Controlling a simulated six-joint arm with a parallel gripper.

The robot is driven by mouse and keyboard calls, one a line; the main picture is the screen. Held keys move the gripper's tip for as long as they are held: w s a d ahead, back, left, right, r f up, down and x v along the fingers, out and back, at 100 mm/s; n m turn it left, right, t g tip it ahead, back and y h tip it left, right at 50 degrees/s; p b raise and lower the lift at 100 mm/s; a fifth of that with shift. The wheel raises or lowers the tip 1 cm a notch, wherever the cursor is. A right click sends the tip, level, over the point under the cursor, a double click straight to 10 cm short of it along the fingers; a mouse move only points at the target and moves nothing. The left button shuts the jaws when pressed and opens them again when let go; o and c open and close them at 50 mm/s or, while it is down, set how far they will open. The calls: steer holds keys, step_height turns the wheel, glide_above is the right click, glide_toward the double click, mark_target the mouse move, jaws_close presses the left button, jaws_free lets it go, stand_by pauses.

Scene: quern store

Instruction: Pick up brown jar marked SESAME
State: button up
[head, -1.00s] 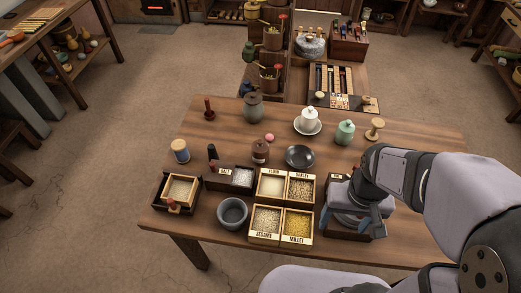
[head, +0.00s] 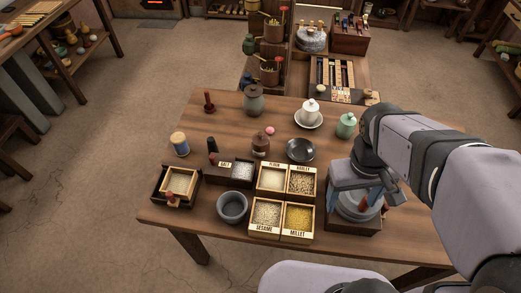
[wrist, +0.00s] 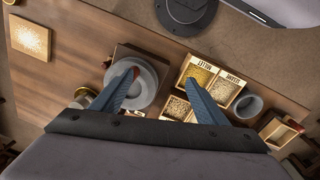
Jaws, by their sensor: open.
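A squat brown jar (head: 261,147) with a pinkish knob on its lid stands upright near the table's middle, behind the grain trays; its marking is too small to read. I cannot make it out in the wrist view. My gripper (head: 362,190) is open and empty, right of the jar and nearer the table's front edge. It is over a grey round quern (head: 357,204) with a red handle. In the wrist view my gripper (wrist: 162,66) has its two blue fingers spread, with the quern (wrist: 148,92) below and beside the left finger.
Grain trays (head: 283,225) lie in front. A grey-green jar (head: 254,101) and green jar (head: 346,125) stand farther back.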

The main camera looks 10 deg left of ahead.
steer(key=w+a+f+n+t+h+b, duration=0.25)
steer(key=w+a+n+b, duration=0.2)
steer(key=w+n, duration=0.35)
steer(key=w+a+f+n+t+h+b, duration=0.1)
steer(key=w+a+n+t+h+b, duration=0.2)
steer(key=w+n+b, duration=0.45)
steer(key=w+a+r+n+t+b, duration=0.2)
steer(key=w+a+n+t+b, duration=0.15)
steer(key=a+n, duration=0.45)
steer(key=w+a+r+n+t+b, duration=0.25)
steer(key=w+a+n, duration=0.2)
steer(key=a, duration=0.75)
glide_toward(266, 134)
steer(key=w, duration=0.1)
steer(key=w+d+f, duration=0.1)
steer(key=w+f, duration=0.1)
steer(key=shift+d+t+y+p, duration=0.25)
steer(key=shift+d+t+p, duration=0.05)
steer(key=shift+t+p, duration=0.05)
steer(key=shift+f+x, duration=0.2)
steer(key=shift+x, duration=3.4)
steer(key=shift+c, duration=0.6)
